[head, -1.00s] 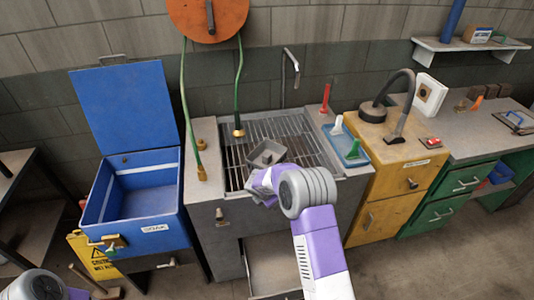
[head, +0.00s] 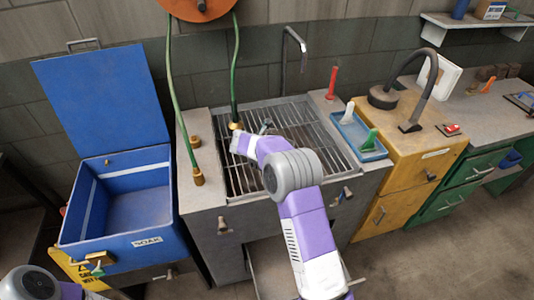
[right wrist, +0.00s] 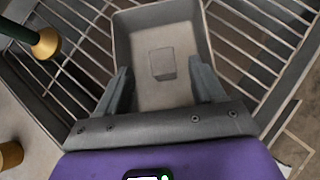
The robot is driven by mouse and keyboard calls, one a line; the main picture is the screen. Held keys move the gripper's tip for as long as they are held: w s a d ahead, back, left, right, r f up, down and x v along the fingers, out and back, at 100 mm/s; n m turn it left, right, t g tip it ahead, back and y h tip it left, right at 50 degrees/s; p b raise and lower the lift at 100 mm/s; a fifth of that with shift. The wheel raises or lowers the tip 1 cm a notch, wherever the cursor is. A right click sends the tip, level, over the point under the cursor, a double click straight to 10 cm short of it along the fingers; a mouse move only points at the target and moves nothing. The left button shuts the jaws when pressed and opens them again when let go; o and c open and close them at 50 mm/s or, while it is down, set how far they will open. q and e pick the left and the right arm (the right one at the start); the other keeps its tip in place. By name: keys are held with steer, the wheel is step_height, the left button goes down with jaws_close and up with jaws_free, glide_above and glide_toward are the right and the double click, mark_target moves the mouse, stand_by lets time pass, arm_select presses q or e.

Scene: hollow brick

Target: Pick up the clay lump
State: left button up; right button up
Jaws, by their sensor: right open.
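A small grey block (right wrist: 162,64), apparently the clay lump, sits on the floor of a grey hollow tray-like brick (right wrist: 138,22) in the right wrist view. The brick rests on a metal grate. My right gripper (right wrist: 159,78) is open, its two fingers spread on either side of the lump. I cannot tell how far above the lump they are. In the head view my right arm reaches over the grate (head: 232,180) and hides the brick and lump. My left gripper is out of view; only part of that arm shows at the bottom left.
A green hose with a brass nozzle (right wrist: 45,43) hangs close to the left of my right gripper. A blue tray (head: 378,152) with small tools lies right of the grate. An open blue bin (head: 88,240) stands left, and a tap (head: 303,45) rises behind.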

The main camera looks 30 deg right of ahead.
steer(key=b+x, duration=0.1)
steer(key=x, duration=0.6)
steer(key=shift+s+f, duration=0.1)
steer(key=shift+f, duration=0.3)
steer(key=shift+r, duration=0.1)
steer(key=shift+c, duration=0.5)
steer(key=c, duration=1)
